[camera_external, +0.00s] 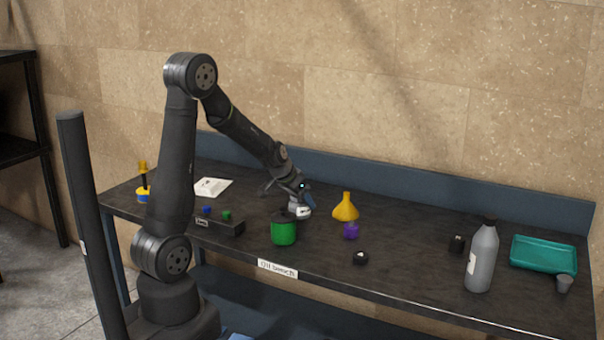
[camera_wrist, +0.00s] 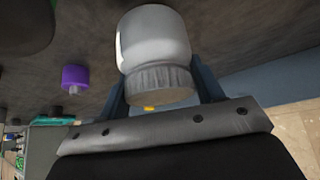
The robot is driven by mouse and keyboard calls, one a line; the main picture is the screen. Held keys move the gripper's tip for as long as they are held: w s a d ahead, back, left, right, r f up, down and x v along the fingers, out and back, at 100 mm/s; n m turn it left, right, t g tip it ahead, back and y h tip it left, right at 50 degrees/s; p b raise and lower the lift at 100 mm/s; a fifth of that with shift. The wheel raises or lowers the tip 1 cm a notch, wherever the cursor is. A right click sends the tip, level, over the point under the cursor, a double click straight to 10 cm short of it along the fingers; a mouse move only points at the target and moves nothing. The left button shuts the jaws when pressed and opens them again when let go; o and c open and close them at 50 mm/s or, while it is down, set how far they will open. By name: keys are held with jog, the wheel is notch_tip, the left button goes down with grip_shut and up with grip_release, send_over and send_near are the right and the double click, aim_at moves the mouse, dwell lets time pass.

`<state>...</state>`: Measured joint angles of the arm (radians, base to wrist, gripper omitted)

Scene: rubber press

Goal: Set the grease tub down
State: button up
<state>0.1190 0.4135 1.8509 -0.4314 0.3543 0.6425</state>
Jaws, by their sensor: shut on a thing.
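The grease tub (camera_external: 299,211), a small white-grey tub with a ribbed grey lid, is held between the fingers of my gripper (camera_external: 303,199). In the external view it is just behind and right of the green can (camera_external: 284,232), at or close above the dark bench top (camera_external: 410,268); I cannot tell if it touches. In the wrist view the tub (camera_wrist: 153,45) fills the space between the two blue fingers of my gripper (camera_wrist: 160,88), its ribbed lid nearest the camera.
A yellow funnel (camera_external: 345,209) and a purple piece (camera_external: 351,231) stand to the right, with a small black part (camera_external: 360,258) in front. A black block (camera_external: 221,225) lies left. A grey bottle (camera_external: 482,259) and teal tray (camera_external: 543,255) stand far right. The bench between is clear.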

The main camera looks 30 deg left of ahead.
jog(key=shift+f, duration=1.15)
jog(key=shift+f, duration=0.1)
jog(key=o, duration=1.2)
jog(key=shift+f, duration=0.1)
jog(key=shift+r, duration=0.3)
jog(key=v, duration=1.2)
jog(key=shift+c, duration=0.2)
